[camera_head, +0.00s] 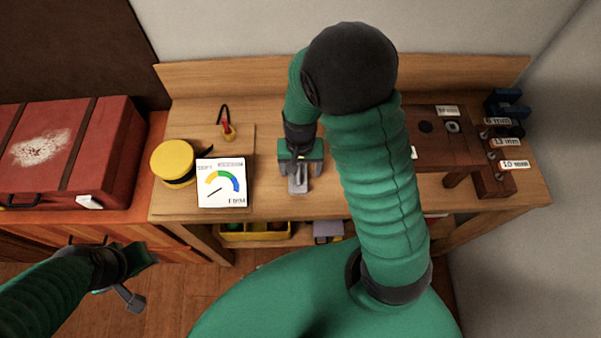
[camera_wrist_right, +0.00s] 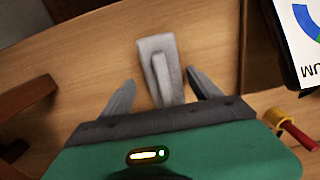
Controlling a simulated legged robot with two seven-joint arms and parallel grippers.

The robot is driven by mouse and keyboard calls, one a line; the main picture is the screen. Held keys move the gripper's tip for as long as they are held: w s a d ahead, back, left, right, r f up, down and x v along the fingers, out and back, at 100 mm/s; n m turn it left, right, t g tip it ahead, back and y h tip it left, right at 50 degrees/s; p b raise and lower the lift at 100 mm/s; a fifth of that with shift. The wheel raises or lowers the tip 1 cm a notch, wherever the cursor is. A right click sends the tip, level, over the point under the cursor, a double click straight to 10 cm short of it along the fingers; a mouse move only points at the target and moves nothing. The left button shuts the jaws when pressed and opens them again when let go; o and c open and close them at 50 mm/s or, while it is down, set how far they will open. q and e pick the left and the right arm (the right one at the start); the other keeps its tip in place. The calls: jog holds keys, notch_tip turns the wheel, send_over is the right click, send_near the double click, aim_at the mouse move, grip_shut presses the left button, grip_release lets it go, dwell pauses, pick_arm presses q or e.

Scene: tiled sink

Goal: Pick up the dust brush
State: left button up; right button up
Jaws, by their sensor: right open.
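A grey piece with a narrow raised handle, which looks like the dust brush (camera_head: 298,184), lies on the wooden bench in front of my right gripper. It also shows in the right wrist view (camera_wrist_right: 158,62), between and beyond the fingertips. My right gripper (camera_head: 299,172) is open, with one finger on each side of the brush's near end in the wrist view (camera_wrist_right: 160,85). I cannot tell whether the fingers touch it. The near end is partly hidden by the gripper. My left gripper (camera_head: 131,297) hangs low at the left, away from the bench; its jaw opening is unclear.
On the bench stand a white gauge card (camera_head: 221,183), a yellow round tin (camera_head: 173,161) and a small red-handled tool (camera_head: 228,131). A brown wooden block (camera_head: 440,150) and labelled pieces (camera_head: 507,165) are at the right. A red suitcase (camera_head: 70,155) lies at the left.

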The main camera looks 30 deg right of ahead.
jog(key=shift+w+a, duration=0.25)
jog(key=shift+a, duration=0.1)
jog(key=c, duration=0.3)
jog(key=shift+s+a+r, duration=0.1)
jog(key=shift+a, duration=0.1)
jog(key=c, duration=0.5)
jog(key=shift+s+d, duration=0.1)
jog(key=shift+d, duration=0.05)
jog(key=c, duration=0.5)
jog(key=shift+d, duration=0.2)
jog(key=shift+c, duration=1.3)
notch_tip(320, 180, up, 10)
jog(key=shift+a+p, duration=0.1)
jog(key=shift+p, duration=0.4)
